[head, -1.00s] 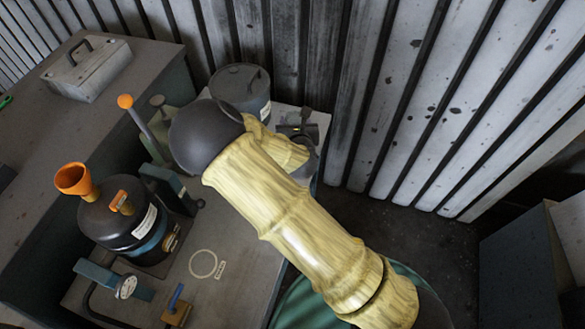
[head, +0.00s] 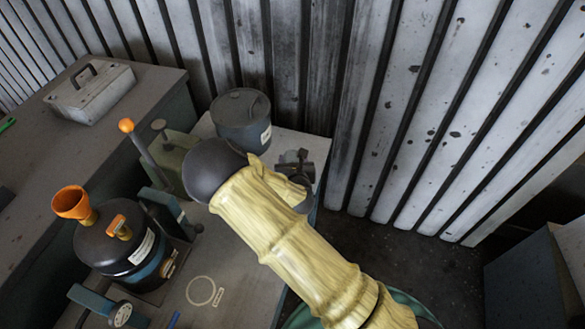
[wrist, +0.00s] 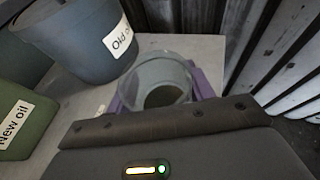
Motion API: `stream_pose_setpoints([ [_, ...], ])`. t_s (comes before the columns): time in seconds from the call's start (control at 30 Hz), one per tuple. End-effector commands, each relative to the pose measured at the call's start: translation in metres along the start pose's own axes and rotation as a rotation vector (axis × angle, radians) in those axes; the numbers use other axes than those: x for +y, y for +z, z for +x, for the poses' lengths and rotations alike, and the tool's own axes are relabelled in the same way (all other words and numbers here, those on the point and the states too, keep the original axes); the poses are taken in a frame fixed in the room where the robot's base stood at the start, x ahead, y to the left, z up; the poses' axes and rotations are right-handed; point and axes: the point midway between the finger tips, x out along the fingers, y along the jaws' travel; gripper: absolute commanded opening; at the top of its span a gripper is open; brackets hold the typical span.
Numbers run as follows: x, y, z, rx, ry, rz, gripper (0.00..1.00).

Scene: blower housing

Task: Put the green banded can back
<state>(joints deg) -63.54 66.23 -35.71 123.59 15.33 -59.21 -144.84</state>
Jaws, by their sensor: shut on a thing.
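In the wrist view my gripper (wrist: 163,93) has its purple fingers on either side of a pale grey-green, see-through-looking open can (wrist: 152,70). I look down into its mouth and see a dull brownish bottom. A green band does not show from here, so I cannot confirm that it is the named can. The gripper is shut on it, above or near the grey bench top. A ring outline with a small label (head: 201,291) is marked on the bench top at the lower left.
A blue-grey drum (head: 242,122), labelled "Old o…" in the wrist view, stands near the wall. A green "New oil" container (wrist: 18,118) is left of it. A black blower-like housing with an orange funnel (head: 72,203) and an orange-knobbed lever (head: 127,126) crowd the left.

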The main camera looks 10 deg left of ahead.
Motion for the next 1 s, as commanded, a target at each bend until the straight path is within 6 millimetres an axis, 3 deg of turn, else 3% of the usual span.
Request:
stream_pose_setpoints([
  [0.2,0.0,-0.002,0.001,0.0,0.0,0.0,0.26],
  [0.5,0.0,-0.034,0.014,0.0,0.0,0.0,0.26],
  [0.87,0.0,-0.037,0.015,-0.001,0.001,0.001,0.26],
  [0.9,0.001,-0.037,0.015,0.0,0.001,0.001,0.59],
  [1.0,0.001,-0.037,0.014,0.0,0.002,0.0,0.75],
])
